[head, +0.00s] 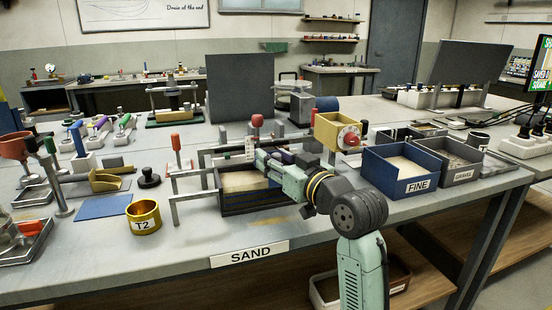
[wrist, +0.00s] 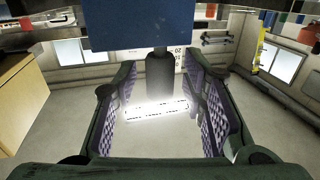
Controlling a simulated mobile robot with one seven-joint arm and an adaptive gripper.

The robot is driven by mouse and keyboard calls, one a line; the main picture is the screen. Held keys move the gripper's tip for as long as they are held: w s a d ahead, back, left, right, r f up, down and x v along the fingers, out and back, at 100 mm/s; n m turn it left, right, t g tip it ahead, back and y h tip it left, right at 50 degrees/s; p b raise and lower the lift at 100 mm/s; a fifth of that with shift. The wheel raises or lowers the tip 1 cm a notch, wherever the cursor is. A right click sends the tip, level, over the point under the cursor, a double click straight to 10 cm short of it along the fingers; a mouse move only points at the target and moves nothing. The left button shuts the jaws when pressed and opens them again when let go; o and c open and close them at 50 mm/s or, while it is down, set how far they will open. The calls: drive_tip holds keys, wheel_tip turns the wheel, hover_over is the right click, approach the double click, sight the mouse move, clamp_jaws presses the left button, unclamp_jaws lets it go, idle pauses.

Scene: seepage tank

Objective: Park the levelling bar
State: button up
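In the wrist view, a blue block (wrist: 135,28) with a dark round grip (wrist: 160,75) fills the top middle; it looks like the levelling bar. My gripper (wrist: 161,80) has one finger on each side of the grip, with a visible gap on both sides, so it is open around it and not clamped. In the head view my gripper (head: 268,160) reaches left, low over the back of the sand tank (head: 250,198). My gripper and wrist hide part of the tank there, and I cannot pick the bar out clearly.
Metal rails (head: 190,172) stand left of the tank, and a red-knobbed rod (head: 257,121) rises behind it. A yellow box (head: 327,128) is close to my wrist. The FINE bin (head: 400,170) and a grey bin (head: 455,158) stand right. A brass T2 cup (head: 143,216) stands front left.

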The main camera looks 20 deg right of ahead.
clamp_jaws()
idle(0.4)
idle(0.4)
